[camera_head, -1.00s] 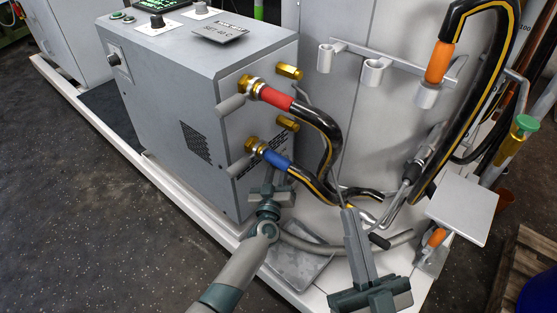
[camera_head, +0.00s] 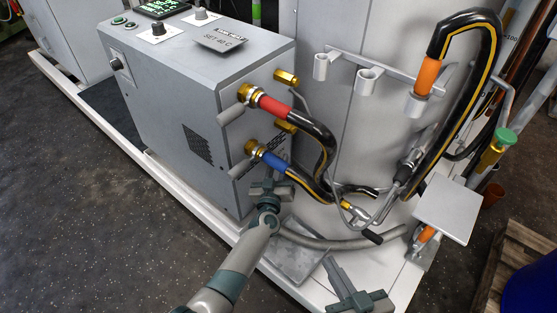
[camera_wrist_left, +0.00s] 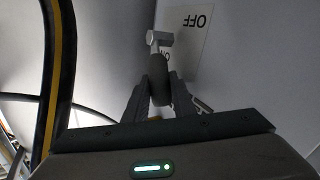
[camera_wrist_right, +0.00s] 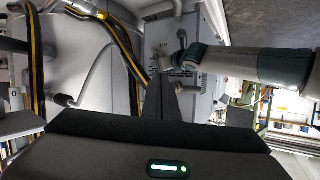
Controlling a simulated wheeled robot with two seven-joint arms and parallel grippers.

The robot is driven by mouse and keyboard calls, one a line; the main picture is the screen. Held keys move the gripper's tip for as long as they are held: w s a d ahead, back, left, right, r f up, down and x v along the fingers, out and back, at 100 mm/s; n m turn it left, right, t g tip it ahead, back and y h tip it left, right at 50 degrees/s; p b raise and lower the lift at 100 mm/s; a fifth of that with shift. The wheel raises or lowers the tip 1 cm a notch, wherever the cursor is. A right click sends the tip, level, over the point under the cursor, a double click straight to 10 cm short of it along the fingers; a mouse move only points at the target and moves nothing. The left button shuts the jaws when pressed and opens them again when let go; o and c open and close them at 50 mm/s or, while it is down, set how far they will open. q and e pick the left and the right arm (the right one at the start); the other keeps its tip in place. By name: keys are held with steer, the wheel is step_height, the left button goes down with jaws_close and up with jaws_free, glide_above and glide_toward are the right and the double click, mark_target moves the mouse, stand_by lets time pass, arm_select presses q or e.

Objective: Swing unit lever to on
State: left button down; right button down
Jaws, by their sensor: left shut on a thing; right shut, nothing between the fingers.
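In the left wrist view my left gripper (camera_wrist_left: 157,98) is shut on the dark grip of the unit lever (camera_wrist_left: 158,72). The lever's light grey pivot end (camera_wrist_left: 159,38) sits against the panel. A white label (camera_wrist_left: 187,35) beside it shows OFF upside down, and a partly covered ON close to the grip. In the head view my left gripper (camera_head: 270,187) is at the lower front face of the grey unit (camera_head: 180,85), and it hides the lever there. My right gripper (camera_head: 332,265) is shut and empty, lower right, apart from the unit.
A red-banded hose (camera_head: 272,104) and a blue-banded hose (camera_head: 277,161) are fixed to the unit just above my left gripper. An orange-ended hose (camera_head: 429,75) hangs at a holder rail on the right. A grey hose (camera_head: 325,241) lies low between my arms.

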arm_select(q)
steer(key=r+p, duration=0.1)
steer(key=p, duration=0.2)
steer(key=shift+w+g, duration=0.3)
steer(key=shift+w, duration=0.05)
steer(key=shift+f, duration=0.15)
arm_select(e)
steer(key=s+d+f+g+h, duration=0.2)
steer(key=s+d+f+g, duration=0.2)
steer(key=s+f+g, duration=0.2)
steer(key=shift+s+d+f, duration=0.25)
steer(key=shift+d+f, duration=0.05)
steer(key=shift+f, duration=0.3)
arm_select(q)
steer(key=c, duration=1.8)
jaws_free()
steer(key=shift+o, duration=0.2)
steer(key=shift+s+f, duration=0.1)
steer(key=shift+f, duration=0.05)
steer(key=shift+s+d, duration=0.1)
